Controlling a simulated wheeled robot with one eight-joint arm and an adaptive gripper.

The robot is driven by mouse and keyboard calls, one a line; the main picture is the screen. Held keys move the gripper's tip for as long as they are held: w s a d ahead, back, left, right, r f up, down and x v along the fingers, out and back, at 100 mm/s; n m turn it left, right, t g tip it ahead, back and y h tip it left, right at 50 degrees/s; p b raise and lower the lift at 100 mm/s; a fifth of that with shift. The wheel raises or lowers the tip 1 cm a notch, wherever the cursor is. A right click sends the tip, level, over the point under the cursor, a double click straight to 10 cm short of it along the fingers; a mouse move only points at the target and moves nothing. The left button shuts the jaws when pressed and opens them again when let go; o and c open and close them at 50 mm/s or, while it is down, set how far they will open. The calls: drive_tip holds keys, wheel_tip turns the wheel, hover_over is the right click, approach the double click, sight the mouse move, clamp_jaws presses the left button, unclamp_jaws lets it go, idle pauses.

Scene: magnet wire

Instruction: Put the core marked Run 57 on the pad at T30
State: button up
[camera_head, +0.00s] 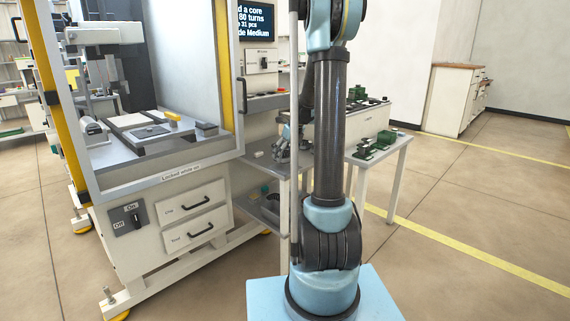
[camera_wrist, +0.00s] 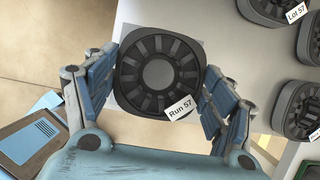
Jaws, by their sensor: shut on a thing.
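In the wrist view, the core marked Run 57 (camera_wrist: 158,74) is a dark, round-cornered block with a ring of slots and a grey centre. Its white tag reads "Run 57". My gripper (camera_wrist: 160,66) is shut on this core, with one blue finger on each side of it. In the head view my gripper (camera_head: 287,148) is small and partly behind my arm, near the side table, and the core cannot be made out there. I cannot pick out a T30 mark or its pad in either view.
Beside the held core, a core tagged Lot 57 (camera_wrist: 268,10) and other similar cores (camera_wrist: 298,108) sit on a pale top (camera_wrist: 232,50). In the head view, green parts (camera_head: 375,145) lie on the side table. A machine with a framed enclosure (camera_head: 165,172) stands left.

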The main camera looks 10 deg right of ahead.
sight(284, 167)
drive_tip(key=shift+f, duration=1.95)
drive_tip(key=o, duration=1.4)
drive_tip(key=shift+f, duration=0.1)
drive_tip(key=shift+o, duration=0.2)
